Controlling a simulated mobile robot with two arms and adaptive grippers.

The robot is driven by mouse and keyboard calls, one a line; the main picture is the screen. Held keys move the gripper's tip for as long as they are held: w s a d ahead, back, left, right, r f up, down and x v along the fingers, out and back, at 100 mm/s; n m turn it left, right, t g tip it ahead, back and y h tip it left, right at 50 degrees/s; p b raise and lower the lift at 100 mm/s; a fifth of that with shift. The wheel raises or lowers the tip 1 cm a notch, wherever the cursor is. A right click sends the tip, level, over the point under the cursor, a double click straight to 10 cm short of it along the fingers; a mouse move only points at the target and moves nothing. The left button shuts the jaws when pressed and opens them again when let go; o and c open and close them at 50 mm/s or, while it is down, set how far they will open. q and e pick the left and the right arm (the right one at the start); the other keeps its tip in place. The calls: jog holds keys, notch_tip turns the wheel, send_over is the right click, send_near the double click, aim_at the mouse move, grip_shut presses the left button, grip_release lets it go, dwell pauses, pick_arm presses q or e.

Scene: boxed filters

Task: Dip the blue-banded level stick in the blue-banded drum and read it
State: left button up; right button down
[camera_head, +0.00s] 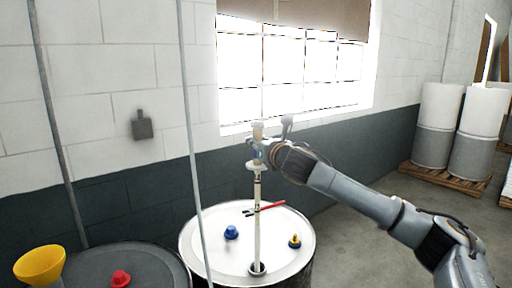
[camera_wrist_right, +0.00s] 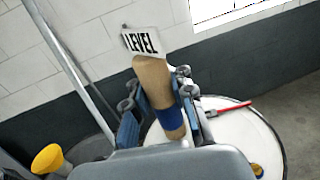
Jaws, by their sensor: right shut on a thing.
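The level stick (camera_head: 257,215) is a long pale rod standing about upright. In the wrist view its tan handle (camera_wrist_right: 152,80) has a blue band (camera_wrist_right: 170,118) and a white "LEVEL" tag (camera_wrist_right: 143,40). My right gripper (camera_head: 262,152) is shut on the stick near its top. The stick's lower end meets a dark-ringed opening (camera_head: 257,269) near the front of a white-topped drum (camera_head: 205,250); how deep it reaches is hidden. A blue cap (camera_head: 231,232) sits on this drum's top. My left gripper is not in view.
A red-handled tool (camera_head: 270,206) and a yellow-and-blue cap (camera_head: 295,241) are on the white top. A dark drum (camera_head: 150,262) with a red cap (camera_head: 121,279) and yellow funnel (camera_head: 40,264) stands left. Thin vertical poles cross the left side. Pale rolls (camera_head: 437,120) stand on pallets right.

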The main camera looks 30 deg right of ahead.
aim_at(256, 128)
jog(key=shift+r, duration=3.65)
jog(key=shift+r, duration=2.25)
